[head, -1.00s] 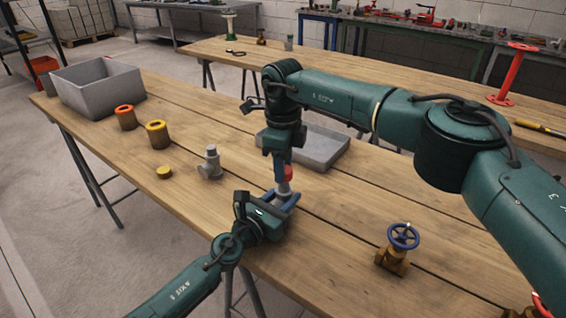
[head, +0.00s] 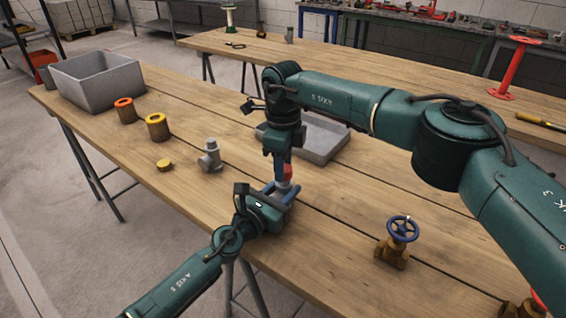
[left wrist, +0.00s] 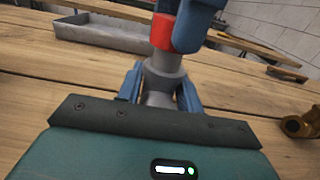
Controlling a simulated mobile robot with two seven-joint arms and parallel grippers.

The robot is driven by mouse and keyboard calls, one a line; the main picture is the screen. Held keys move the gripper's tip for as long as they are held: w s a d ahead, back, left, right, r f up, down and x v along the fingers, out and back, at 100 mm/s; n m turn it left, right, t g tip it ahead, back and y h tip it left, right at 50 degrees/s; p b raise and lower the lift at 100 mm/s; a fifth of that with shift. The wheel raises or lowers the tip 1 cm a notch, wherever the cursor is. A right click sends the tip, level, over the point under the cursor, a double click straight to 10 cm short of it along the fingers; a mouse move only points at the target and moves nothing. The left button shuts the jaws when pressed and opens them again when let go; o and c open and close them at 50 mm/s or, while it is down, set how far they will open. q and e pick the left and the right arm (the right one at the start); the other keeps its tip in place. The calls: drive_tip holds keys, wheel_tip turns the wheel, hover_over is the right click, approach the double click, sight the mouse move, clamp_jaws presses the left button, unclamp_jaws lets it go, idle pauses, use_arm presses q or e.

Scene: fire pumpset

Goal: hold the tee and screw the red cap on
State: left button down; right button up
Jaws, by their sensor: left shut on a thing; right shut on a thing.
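A grey tee (left wrist: 163,86) stands between the fingers of my left gripper (left wrist: 160,92), which is shut on it low over the table. The red cap (left wrist: 163,32) sits at the top of the tee in the left wrist view, and it also shows in the head view (head: 287,172). My right gripper (head: 283,168) comes down from above and is shut on the red cap. The cap's lower edge touches the tee's top, but I cannot tell how far it is threaded. Most of the tee is hidden by my left gripper in the head view.
A second grey tee (head: 210,156), a yellow cap (head: 164,165) and two ring-topped brown cylinders (head: 157,128) stand to the left. A grey tray (head: 322,141) lies behind my right gripper. A blue-wheeled valve (head: 394,252) stands at the right. A grey bin (head: 98,88) is far left.

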drive_tip(key=shift+f, duration=0.6)
